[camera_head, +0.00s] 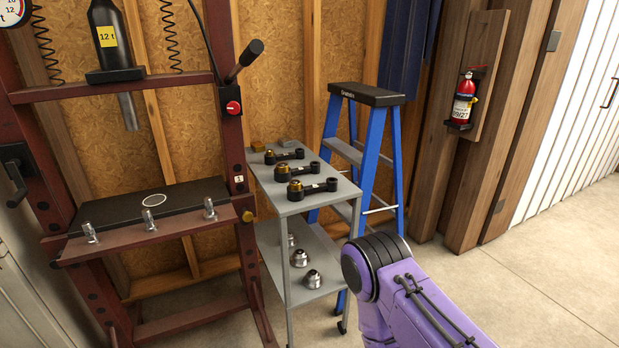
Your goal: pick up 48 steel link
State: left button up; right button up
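Three dark links with brass-coloured ends lie on the top shelf of a grey cart (347,189): a front link (318,187), a middle link (302,170) and a back link (291,155). Each has a small pale mark on its bar, too small to read, so I cannot tell which is 48. My purple arm comes in from the bottom right, with a dark round joint in front of the cart's right side. Neither gripper shows in this view.
A dark red press with a black plate (120,208) stands left of the cart. Silver round parts (312,279) sit on the lower shelf. A blue stepladder (367,150) stands close behind the cart, right. A fire extinguisher (463,100) hangs on the wall. Floor at right is clear.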

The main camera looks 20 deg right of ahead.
aim_at(315, 168)
jog(key=z, duration=0.6)
jog(key=i, duration=0.4)
jog(key=z, duration=0.6)
jog(key=i, duration=1.2)
jog(key=u, duration=0.7)
